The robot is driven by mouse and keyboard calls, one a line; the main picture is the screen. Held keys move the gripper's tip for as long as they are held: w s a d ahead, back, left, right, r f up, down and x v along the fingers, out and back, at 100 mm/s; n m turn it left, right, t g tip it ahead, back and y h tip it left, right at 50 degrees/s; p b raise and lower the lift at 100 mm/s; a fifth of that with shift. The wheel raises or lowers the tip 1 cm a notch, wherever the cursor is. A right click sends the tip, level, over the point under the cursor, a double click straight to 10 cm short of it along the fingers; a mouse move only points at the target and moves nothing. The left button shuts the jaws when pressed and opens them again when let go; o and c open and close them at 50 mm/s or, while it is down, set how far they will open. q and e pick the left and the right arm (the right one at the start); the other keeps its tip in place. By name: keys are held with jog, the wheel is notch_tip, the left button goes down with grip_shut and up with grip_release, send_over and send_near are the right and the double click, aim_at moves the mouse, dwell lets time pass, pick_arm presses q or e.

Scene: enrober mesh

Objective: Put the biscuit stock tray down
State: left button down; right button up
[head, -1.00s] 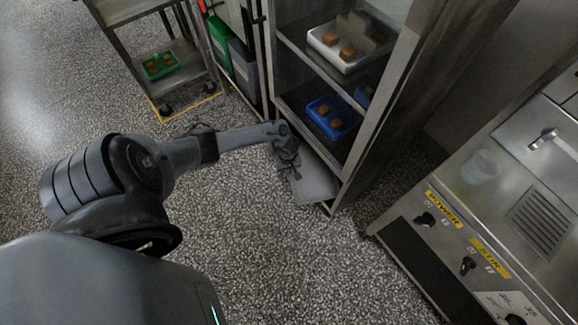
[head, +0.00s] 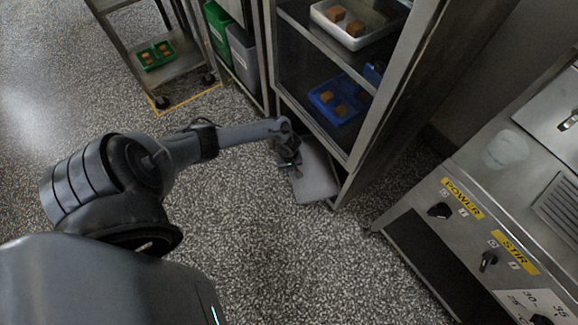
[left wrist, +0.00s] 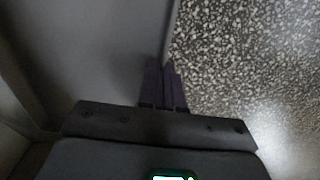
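A plain light-grey flat piece (head: 317,181), which looks like the stock tray, is at the foot of the open cabinet; no biscuits show on it. My left gripper (head: 290,163) is at its left edge. In the left wrist view the two dark fingers (left wrist: 164,85) are close together on the edge of the grey panel (left wrist: 105,45), with speckled floor to the right. The fingers look shut on that edge. I cannot tell whether the piece touches the floor. My right gripper is not in view.
The steel cabinet (head: 365,140) holds a white tray (head: 352,38) and a blue tray (head: 322,104) with brown blocks. The control-panel machine (head: 462,205) stands at right. A cart with a green tray (head: 157,56) stands at upper left. Floor (head: 270,260) in front is clear.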

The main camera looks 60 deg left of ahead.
pick_arm(q)
jog(key=shift+w, duration=0.1)
jog(key=c, duration=1.3)
grip_release()
jog(key=shift+f, duration=0.1)
